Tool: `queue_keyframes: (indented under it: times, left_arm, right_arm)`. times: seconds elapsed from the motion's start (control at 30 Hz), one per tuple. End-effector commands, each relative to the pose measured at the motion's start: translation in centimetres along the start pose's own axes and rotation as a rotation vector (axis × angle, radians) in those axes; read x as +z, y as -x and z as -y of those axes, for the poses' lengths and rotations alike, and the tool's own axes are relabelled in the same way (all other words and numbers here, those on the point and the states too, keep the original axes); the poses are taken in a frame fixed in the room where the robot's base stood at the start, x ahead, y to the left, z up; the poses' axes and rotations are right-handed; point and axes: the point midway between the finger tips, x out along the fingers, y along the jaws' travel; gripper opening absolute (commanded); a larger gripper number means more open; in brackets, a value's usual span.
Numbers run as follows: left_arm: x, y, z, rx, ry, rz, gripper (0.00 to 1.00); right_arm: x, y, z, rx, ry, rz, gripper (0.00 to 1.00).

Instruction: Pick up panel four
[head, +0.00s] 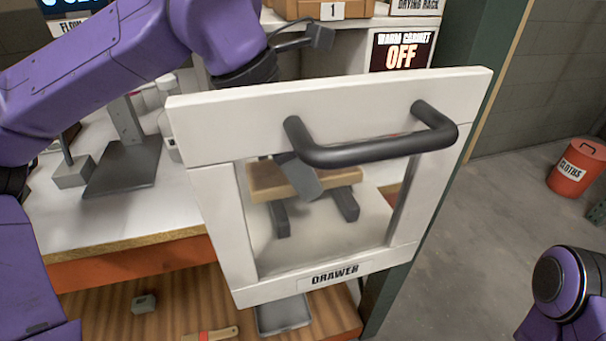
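No panel marked four can be made out in the head view. A white-framed windowed front (330,95) with a black bar handle and a label that seems to read "DRAWER" fills the middle, tilted. Through its window I see a light wooden block (330,179) on dark supports, with a dark slanted piece in front of it that I cannot identify. My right gripper is out of view.
A white bench (60,215) with a dark metal stand (124,165) is at left. Below it, a wooden shelf holds a small grey block (144,303), a brush (212,334) and a grey tray (283,315). A red cloths bin (577,170) stands on open floor at right.

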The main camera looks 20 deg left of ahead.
Motion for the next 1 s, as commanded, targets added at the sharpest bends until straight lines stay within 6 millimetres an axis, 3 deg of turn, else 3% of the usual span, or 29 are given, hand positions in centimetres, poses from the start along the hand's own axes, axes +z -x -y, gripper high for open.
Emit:
queue_keyframes:
  times: [0.27,0.3,0.47,0.5,0.83,1.0]
  left_arm:
    - [0.0,-0.8,0.0,0.001,0.000,0.001,0.99]
    - [0.0,-0.8,0.0,0.001,0.000,0.001,0.92]
    - [0.0,-0.8,0.0,0.001,0.000,0.001,0.40]
    - [0.0,-0.8,0.0,0.001,0.000,0.001,0.36]
    - [0.2,-0.3,0.0,0.001,0.001,0.002,0.36]
    - [1.3,2.2,0.0,0.003,0.000,0.004,0.36]
  right_arm:
    - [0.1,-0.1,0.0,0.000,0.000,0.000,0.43]
    - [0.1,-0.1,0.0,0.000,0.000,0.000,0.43]
    - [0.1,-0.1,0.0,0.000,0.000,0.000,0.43]
    - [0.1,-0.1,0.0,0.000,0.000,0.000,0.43]
    - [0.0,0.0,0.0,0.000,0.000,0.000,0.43]
    - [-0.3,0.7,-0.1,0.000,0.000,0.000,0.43]
